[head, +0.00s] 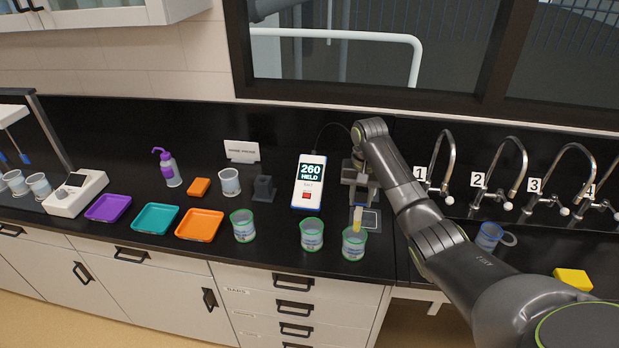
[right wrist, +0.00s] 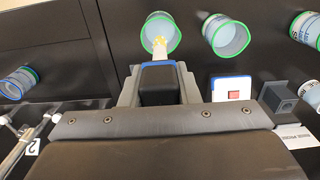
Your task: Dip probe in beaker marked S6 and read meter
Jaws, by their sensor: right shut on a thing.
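My right gripper (head: 358,192) is shut on the probe. In the right wrist view its grey jaws hold the probe's dark, blue-edged handle (right wrist: 157,83). The probe's pale yellow end (head: 357,216) points at the front right green-rimmed beaker (head: 353,246). In the right wrist view that tip overlaps the mouth of the beaker (right wrist: 160,30); how deep it sits I cannot tell. The white meter (head: 309,183) stands upright behind and reads "260 HELD", with a red button below. Beaker markings are too small to read. My left gripper is not in view.
Two more green-rimmed beakers (head: 312,235) (head: 242,226) stand close to the left. A dark holder (head: 264,188), orange tray (head: 200,225), teal tray (head: 156,219) and purple tray (head: 108,208) lie farther left. Numbered taps (head: 438,160) and a blue-rimmed beaker (head: 489,237) are at right.

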